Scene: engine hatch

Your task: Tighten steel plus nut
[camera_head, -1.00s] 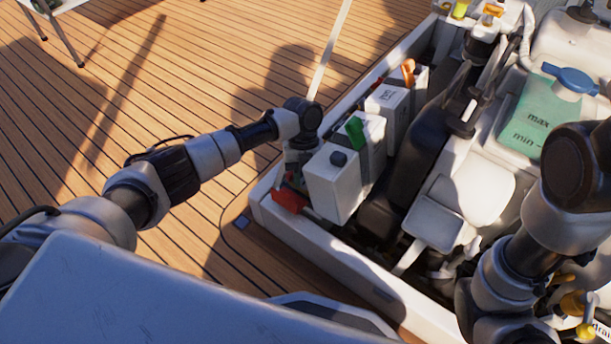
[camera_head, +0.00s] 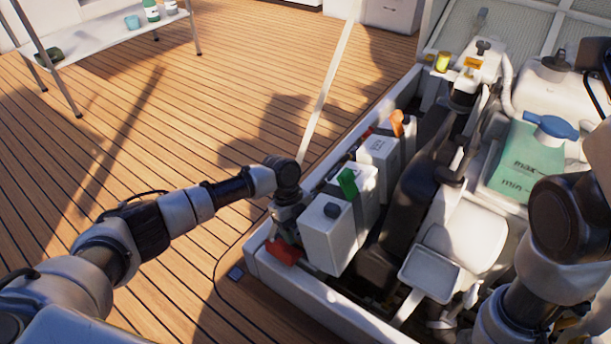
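I cannot make out the steel plus nut in this view. My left gripper (camera_head: 288,222) is at the end of the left arm, pointing down beside the near white box (camera_head: 330,238) at the hatch's left edge. A red part (camera_head: 284,251) shows just below it. Its fingers are mostly hidden, so I cannot see whether they are open or shut or hold anything. My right arm comes in at the lower right over the engine. Its gripper is out of view.
The hatch rim (camera_head: 310,302) surrounds white boxes with a green part (camera_head: 347,184) and an orange part (camera_head: 397,123). Open deck (camera_head: 200,130) lies left; a table (camera_head: 110,38) stands at the back left.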

